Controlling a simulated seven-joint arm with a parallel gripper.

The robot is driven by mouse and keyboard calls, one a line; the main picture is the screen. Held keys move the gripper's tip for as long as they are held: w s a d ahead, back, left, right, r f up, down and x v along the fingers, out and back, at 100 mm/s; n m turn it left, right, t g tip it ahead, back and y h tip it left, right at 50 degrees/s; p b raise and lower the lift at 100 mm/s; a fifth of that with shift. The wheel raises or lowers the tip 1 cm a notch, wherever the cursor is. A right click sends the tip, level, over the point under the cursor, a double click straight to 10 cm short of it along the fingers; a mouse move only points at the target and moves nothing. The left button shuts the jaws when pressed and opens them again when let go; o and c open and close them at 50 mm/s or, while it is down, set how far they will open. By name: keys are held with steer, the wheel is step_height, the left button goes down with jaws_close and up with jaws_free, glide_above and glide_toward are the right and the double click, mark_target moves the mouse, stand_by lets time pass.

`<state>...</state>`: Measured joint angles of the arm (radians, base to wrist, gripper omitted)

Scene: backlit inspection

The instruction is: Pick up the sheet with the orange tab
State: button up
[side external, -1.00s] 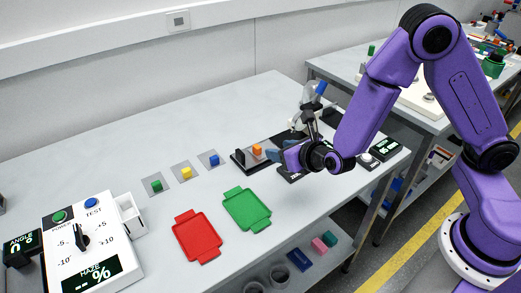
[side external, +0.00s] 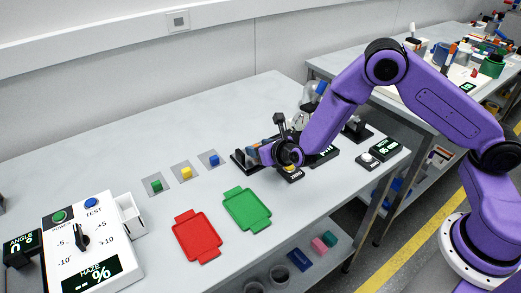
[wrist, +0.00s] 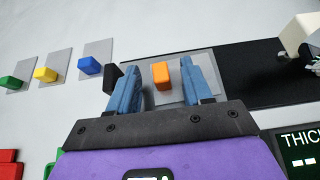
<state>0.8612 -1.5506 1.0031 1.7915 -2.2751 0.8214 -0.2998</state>
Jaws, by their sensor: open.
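The orange tab (wrist: 161,76) is a small block on a thin grey, see-through-looking sheet (wrist: 190,62). In the wrist view the tab stands between the two blue fingers of my gripper (wrist: 159,66), with gaps on both sides. My gripper is open and holds nothing. In the side view my gripper (side external: 264,150) is low over the dark stand (side external: 240,161) where the sheet lies. The tab is mostly hidden there by the fingers and wrist.
Sheets with green (side external: 156,186), yellow (side external: 186,173) and blue (side external: 214,160) tabs lie in a row to the left. A red tray (side external: 197,237) and a green tray (side external: 247,209) lie nearer the front.

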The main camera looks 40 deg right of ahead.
steer(key=shift+w+f, duration=0.15)
steer(key=shift+w, duration=0.1)
steer(key=shift+c, duration=0.4)
jaws_close()
